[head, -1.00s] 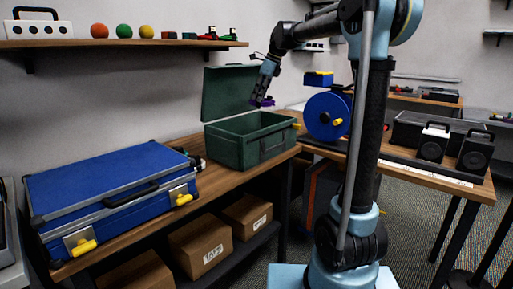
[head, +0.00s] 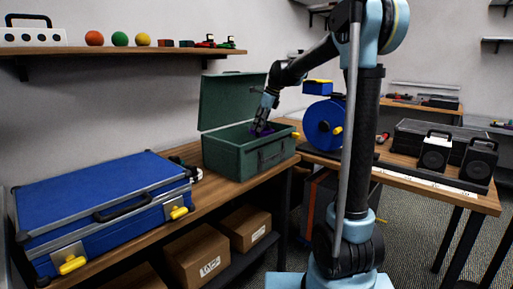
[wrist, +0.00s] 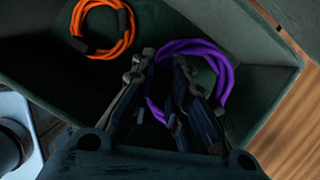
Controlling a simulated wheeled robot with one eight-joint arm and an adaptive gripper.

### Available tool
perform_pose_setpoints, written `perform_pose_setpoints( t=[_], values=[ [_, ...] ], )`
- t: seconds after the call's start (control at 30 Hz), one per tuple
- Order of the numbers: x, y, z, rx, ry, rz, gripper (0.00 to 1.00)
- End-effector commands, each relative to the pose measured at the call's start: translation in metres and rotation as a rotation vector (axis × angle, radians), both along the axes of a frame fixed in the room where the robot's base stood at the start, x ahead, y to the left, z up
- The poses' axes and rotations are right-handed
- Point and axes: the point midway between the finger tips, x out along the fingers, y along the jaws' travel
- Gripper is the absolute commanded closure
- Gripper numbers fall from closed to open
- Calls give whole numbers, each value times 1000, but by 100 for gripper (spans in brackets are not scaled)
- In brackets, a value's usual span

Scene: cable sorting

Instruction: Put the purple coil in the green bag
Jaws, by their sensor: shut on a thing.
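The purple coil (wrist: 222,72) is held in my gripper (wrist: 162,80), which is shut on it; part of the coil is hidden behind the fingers. In the head view my gripper (head: 262,118) points down into the open top of a green hard-sided box (head: 236,161) with a raised lid, and the purple coil (head: 263,131) shows at the rim level. No soft green bag shows; the green container is this box. In the wrist view the coil is over the box interior (wrist: 45,65). I cannot tell if it touches the floor.
An orange coil (wrist: 103,28) lies in the box at the upper left of the wrist view. The raised lid (head: 232,101) stands behind the opening. A blue case (head: 100,208) is at left, and a blue reel (head: 323,125) is right of the box.

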Motion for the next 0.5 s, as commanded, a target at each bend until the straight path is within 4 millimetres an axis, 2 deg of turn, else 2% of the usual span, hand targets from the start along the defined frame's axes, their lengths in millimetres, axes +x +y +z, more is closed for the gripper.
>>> perform_pose_setpoints(
  t=[0.1, 0.37, 0.5],
  values=[
    [0, 1, -17, 0, 0, 1, 100],
    [0, 2, -34, 0, 0, 2, 100],
    [0, 3, -52, 0, 0, 3, 100]
  ],
)
